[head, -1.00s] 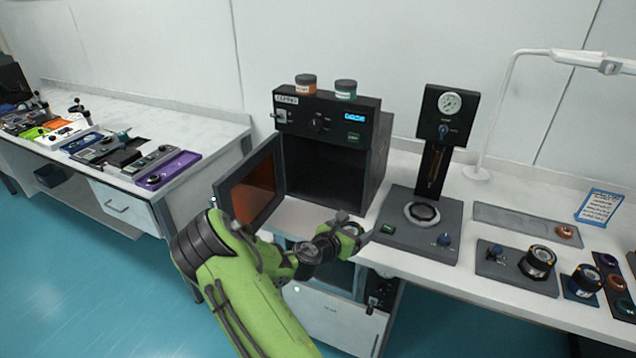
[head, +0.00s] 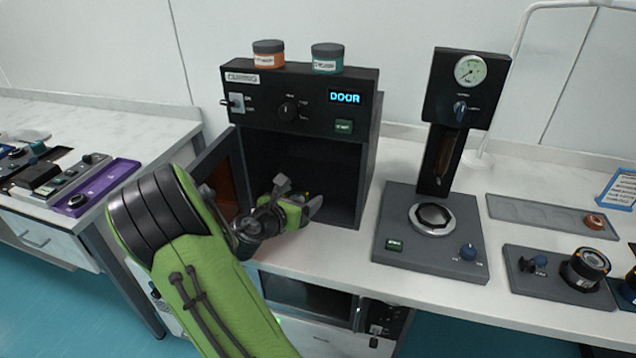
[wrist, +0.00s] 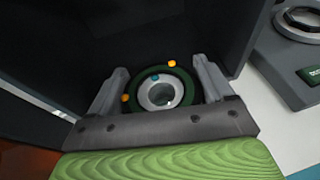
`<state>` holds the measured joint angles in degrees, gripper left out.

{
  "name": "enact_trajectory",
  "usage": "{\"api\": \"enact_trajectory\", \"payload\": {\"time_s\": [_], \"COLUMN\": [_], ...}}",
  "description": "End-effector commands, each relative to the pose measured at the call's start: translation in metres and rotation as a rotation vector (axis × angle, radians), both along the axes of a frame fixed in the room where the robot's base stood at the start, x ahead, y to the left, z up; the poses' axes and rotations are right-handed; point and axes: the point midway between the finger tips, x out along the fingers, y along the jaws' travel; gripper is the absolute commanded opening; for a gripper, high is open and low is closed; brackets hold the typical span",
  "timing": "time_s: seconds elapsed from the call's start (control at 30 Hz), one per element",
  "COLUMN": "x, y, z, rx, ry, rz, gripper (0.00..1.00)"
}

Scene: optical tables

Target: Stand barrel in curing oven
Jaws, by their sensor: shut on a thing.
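The curing oven (head: 302,108) is a black box with its door (head: 222,178) swung open to the left and "DOOR" on its display. My gripper (head: 308,204) is at the oven's open mouth, over the chamber floor. In the wrist view my gripper (wrist: 164,92) is shut on the barrel (wrist: 186,84), a dark round part with a green rim, a pale ring with a central hole, and small orange and blue marks. The barrel's lower side is hidden, so I cannot tell whether it touches the chamber floor. In the head view my gripper and arm hide most of it.
An orange jar (head: 268,55) and a teal jar (head: 327,58) stand on top of the oven. A press with a gauge (head: 468,72) stands to the right on the white bench. A grey tray (head: 535,213) and a black-ringed part (head: 585,266) lie further right.

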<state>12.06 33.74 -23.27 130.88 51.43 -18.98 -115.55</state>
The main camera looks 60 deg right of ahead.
Motion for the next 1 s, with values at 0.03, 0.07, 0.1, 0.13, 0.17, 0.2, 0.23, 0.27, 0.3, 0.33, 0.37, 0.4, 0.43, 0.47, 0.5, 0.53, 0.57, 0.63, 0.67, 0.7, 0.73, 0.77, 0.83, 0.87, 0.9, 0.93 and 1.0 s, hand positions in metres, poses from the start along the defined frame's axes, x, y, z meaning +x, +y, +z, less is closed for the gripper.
{"api": "enact_trajectory", "payload": {"time_s": [0.03,0.07,0.1,0.13,0.17,0.2,0.23,0.27,0.3,0.33,0.37,0.4,0.43,0.47,0.5,0.53,0.57,0.63,0.67,0.7,0.73,0.77,0.83,0.87,0.9,0.93,1.0], "x": [-0.002,-0.002,-0.003,-0.004,-0.003,-0.004,-0.004,-0.003,-0.003,-0.004,-0.004,-0.003,-0.003,-0.003,-0.003,-0.003,-0.003,-0.002,-0.002,-0.002,-0.003,-0.003,-0.002,-0.002,-0.002,-0.002,-0.002], "y": [-0.014,-0.022,-0.034,-0.042,-0.051,-0.063,-0.071,-0.079,-0.090,-0.097,-0.103,-0.110,-0.115,-0.118,-0.122,-0.124,-0.125,-0.126,-0.126,-0.126,-0.126,-0.126,-0.125,-0.125,-0.125,-0.125,-0.125], "z": [0.001,0.000,0.001,0.001,0.001,0.001,0.001,0.000,0.001,0.001,0.000,0.000,0.001,0.001,0.001,0.000,-0.001,-0.011,-0.017,-0.026,-0.032,-0.036,-0.038,-0.036,-0.035,-0.035,-0.035], "rx": [-0.005,-0.005,-0.006,-0.006,-0.005,-0.006,-0.007,-0.005,-0.005,-0.006,-0.005,-0.005,-0.005,-0.005,-0.005,-0.003,-0.003,-0.002,-0.001,0.000,0.000,0.000,-0.002,-0.002,-0.002,-0.002,-0.002], "ry": [-0.004,-0.004,-0.004,-0.004,-0.004,-0.003,-0.002,-0.003,-0.004,-0.001,-0.001,-0.001,-0.001,-0.001,-0.001,0.000,0.001,0.002,0.003,0.003,0.002,0.002,0.001,0.001,0.001,0.001,0.001], "rz": [-0.007,-0.008,-0.008,-0.007,-0.008,-0.007,-0.007,-0.006,-0.005,-0.006,-0.003,-0.003,-0.002,-0.002,0.000,0.000,0.000,0.001,0.002,0.001,0.000,0.000,0.001,0.001,0.001,0.001,0.001], "gripper": [0.45,0.45,0.45,0.45,0.45,0.45,0.45,0.45,0.45,0.45,0.45,0.45,0.45,0.45,0.45,0.45,0.45,0.45,0.45,0.45,0.45,0.45,0.45,0.40,0.34,0.33,0.33]}}
